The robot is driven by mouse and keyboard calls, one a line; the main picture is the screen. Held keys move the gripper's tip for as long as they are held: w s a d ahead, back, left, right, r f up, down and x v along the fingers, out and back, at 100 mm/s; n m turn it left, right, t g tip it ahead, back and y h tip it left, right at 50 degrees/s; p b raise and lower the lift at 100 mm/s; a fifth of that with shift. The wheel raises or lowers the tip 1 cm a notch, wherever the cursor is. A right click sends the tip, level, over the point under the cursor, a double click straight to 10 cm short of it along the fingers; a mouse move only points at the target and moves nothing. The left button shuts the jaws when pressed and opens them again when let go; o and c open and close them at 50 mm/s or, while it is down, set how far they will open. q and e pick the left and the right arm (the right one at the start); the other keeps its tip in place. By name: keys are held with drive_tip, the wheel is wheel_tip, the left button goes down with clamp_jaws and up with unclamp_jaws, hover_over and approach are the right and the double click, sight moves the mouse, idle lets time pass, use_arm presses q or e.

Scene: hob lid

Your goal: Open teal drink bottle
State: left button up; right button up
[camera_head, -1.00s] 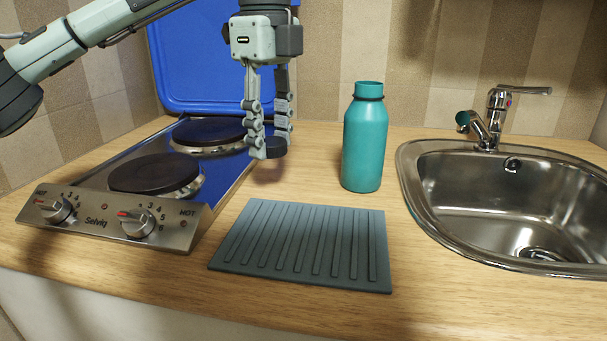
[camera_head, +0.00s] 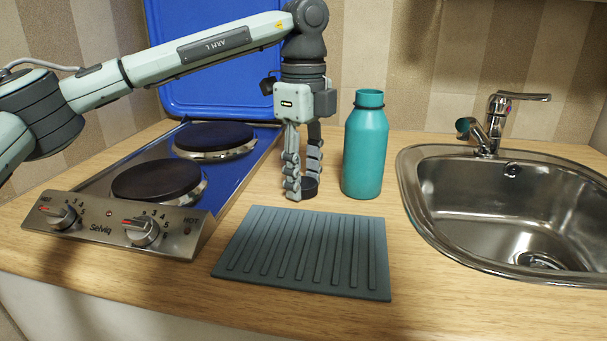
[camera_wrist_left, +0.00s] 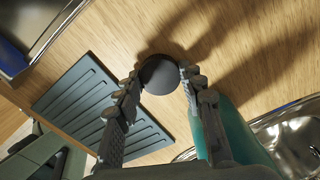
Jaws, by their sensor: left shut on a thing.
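The teal drink bottle (camera_head: 365,150) stands upright on the counter, left of the sink, with its neck uncapped. Its body also shows in the left wrist view (camera_wrist_left: 240,135), partly behind a finger. My left gripper (camera_head: 303,188) points down beside the bottle, on its left, and is shut on a dark round cap (camera_head: 311,187). In the left wrist view the cap (camera_wrist_left: 160,74) sits between the fingertips. The cap is at or just above the counter; I cannot tell whether it touches. My right gripper is not in view.
A grey ribbed mat (camera_head: 380,288) lies in front of the gripper and bottle. The hob (camera_head: 100,228) is at the left, with its blue lid (camera_head: 180,90) raised. The sink (camera_head: 408,185) and tap (camera_head: 495,120) are at the right. Bare counter surrounds the cap.

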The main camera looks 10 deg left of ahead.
use_arm(q)
drive_tip(key=shift+f, duration=0.15)
drive_tip(key=o, duration=1.3)
